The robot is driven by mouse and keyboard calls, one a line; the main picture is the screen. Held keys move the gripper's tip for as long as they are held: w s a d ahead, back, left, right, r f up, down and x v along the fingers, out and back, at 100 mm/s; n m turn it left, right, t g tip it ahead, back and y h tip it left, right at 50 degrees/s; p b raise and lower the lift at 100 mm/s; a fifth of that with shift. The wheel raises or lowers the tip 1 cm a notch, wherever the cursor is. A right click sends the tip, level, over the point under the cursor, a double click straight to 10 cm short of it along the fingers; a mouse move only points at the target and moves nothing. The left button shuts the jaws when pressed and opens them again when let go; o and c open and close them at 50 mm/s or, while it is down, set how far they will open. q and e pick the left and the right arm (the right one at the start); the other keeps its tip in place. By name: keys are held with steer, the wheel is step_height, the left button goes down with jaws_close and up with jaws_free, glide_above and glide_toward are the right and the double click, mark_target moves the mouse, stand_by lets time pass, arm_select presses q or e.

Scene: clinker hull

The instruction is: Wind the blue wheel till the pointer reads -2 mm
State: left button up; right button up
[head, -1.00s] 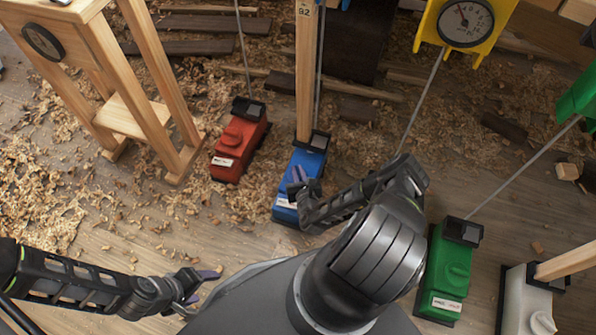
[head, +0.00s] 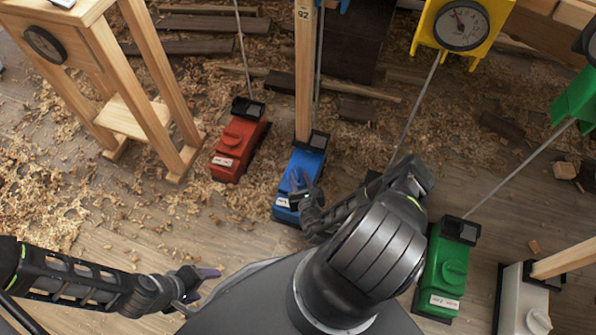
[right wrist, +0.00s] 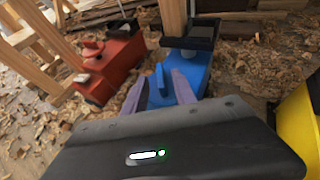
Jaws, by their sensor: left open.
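The blue box (head: 306,163) stands on the floor in the head view, with a wooden post and a thin rod rising from its far end. Its blue wheel shows as an upright bar (right wrist: 159,78) in the right wrist view. My right gripper (head: 298,182) is at the box's top; in the right wrist view its purple fingers (right wrist: 159,88) stand apart on either side of the bar, with gaps visible. The pointer linked to the blue box is out of view above. My left gripper (head: 203,283) is open and empty at lower left, away from the boxes.
A red box (head: 240,143) stands left of the blue one, a green box (head: 444,275) and a white box (head: 525,305) to the right. A yellow dial (head: 464,25) is at top right. A wooden frame (head: 115,95) stands at left. Shavings and dark planks litter the floor.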

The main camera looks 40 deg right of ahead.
steer(key=v, duration=0.3)
steer(key=shift+s+a+p, duration=0.1)
steer(key=shift+s+p, duration=0.05)
steer(key=shift+p, duration=0.15)
